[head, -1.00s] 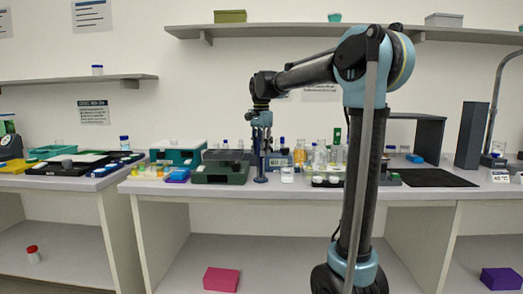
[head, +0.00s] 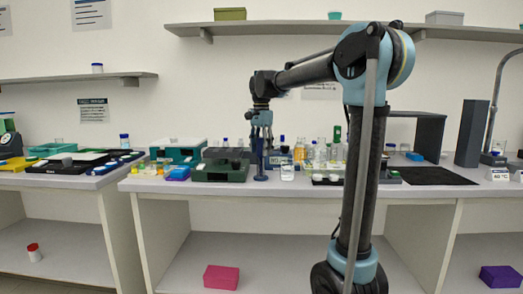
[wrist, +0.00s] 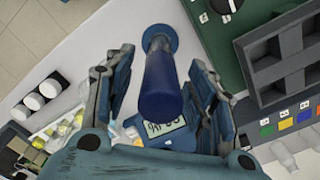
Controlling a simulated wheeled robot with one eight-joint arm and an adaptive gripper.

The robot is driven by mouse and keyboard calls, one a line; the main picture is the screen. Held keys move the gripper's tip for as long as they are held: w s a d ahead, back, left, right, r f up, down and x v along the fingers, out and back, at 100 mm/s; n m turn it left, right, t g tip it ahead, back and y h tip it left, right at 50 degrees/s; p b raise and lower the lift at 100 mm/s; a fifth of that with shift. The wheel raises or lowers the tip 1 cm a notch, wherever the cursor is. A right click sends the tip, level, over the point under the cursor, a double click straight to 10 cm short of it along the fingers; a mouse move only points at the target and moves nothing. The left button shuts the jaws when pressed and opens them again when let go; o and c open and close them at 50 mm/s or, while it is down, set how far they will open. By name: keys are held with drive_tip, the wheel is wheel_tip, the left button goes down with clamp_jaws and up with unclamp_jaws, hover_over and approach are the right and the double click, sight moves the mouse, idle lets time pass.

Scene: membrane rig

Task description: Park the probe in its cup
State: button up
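A dark blue cylinder, which looks like the probe (wrist: 162,104), stands upright on the bench. Below it is a lighter blue holder with a round foot, which looks like the cup (wrist: 160,40). The probe seems to sit in the cup, but the join and its depth are hidden. In the head view the probe (head: 260,150) and the cup's foot (head: 260,178) form one upright post. My gripper (head: 261,130) is open just above the post's top. In the wrist view its fingers (wrist: 163,85) are spread on both sides of the probe, with gaps.
A blue meter with a display (wrist: 163,137) lies close to the post. A clear beaker (head: 287,173) stands to its right and a dark green box (head: 220,171) to its left. Several bottles (head: 317,155) stand behind. The bench's front edge is near.

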drive_tip(key=shift+r, duration=0.1)
wheel_tip(320, 180, up, 12)
drive_tip(key=shift+w+f, duration=0.1)
drive_tip(key=shift+f, duration=0.05)
idle(0.6)
drive_tip(key=s+d+f+n+t, duration=0.1)
drive_tip(key=s+d+f+n, duration=0.3)
drive_tip(key=s+d+f, duration=0.7)
drive_tip(key=s+d+f+n+t, duration=0.1)
drive_tip(key=s+d+f+n, duration=0.2)
drive_tip(key=s+d+f, duration=0.7)
drive_tip(key=s+f+n, duration=0.1)
drive_tip(key=s+f, duration=0.4)
drive_tip(key=f, duration=0.4)
drive_tip(key=s+f+n, duration=0.1)
drive_tip(key=s+f, duration=0.5)
drive_tip(key=f, duration=0.3)
drive_tip(key=shift+d+n, duration=0.2)
drive_tip(key=shift+n, duration=0.1)
drive_tip(key=shift+f, duration=0.1)
